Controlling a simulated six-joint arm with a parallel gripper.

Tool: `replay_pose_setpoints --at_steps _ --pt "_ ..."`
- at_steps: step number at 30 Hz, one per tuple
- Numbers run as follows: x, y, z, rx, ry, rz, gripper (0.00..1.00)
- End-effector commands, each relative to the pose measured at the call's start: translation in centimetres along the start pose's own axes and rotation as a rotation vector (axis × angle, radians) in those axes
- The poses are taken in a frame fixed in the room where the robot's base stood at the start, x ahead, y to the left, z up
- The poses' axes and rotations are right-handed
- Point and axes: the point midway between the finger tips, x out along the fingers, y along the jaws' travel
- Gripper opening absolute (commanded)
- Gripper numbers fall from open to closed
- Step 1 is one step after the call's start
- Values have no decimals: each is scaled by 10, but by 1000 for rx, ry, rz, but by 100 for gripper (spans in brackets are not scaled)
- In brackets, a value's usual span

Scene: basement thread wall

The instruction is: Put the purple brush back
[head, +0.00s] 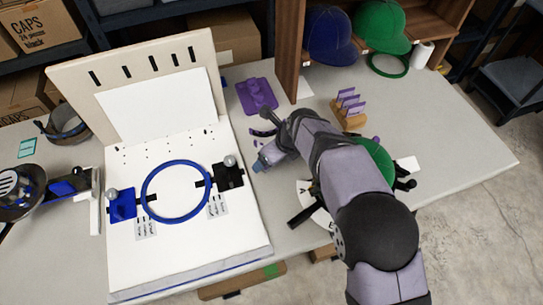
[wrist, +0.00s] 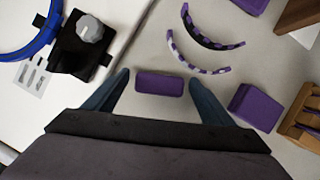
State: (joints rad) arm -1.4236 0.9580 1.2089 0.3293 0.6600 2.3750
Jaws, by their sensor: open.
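A small purple block (wrist: 160,84), which may be the purple brush, lies on the table between my fingertips in the wrist view. I see no bristles on it. My gripper (wrist: 159,80) is open, with one blue-grey finger on each side of the block and a gap at both ends. A second purple block (wrist: 254,105) lies outside the right finger. In the head view my arm hides most of the area around the gripper. A purple stand (head: 257,95) with raised parts stands behind it; I cannot tell whether it is the brush's place.
Two curved purple checkered strips (wrist: 205,55) lie beyond the block. A wooden rack (head: 349,117) holds purple pieces. Left is a white board (head: 180,250) with a blue hoop (head: 150,211) and clamps. A green round item (head: 374,160) is right of my arm.

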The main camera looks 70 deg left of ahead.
Motion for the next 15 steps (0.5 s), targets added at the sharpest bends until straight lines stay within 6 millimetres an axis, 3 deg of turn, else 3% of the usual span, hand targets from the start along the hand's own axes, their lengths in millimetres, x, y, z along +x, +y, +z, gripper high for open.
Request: replay_pose_setpoints --at_steps 15 --pt "-86 -1 0 -1 -3 -2 77"
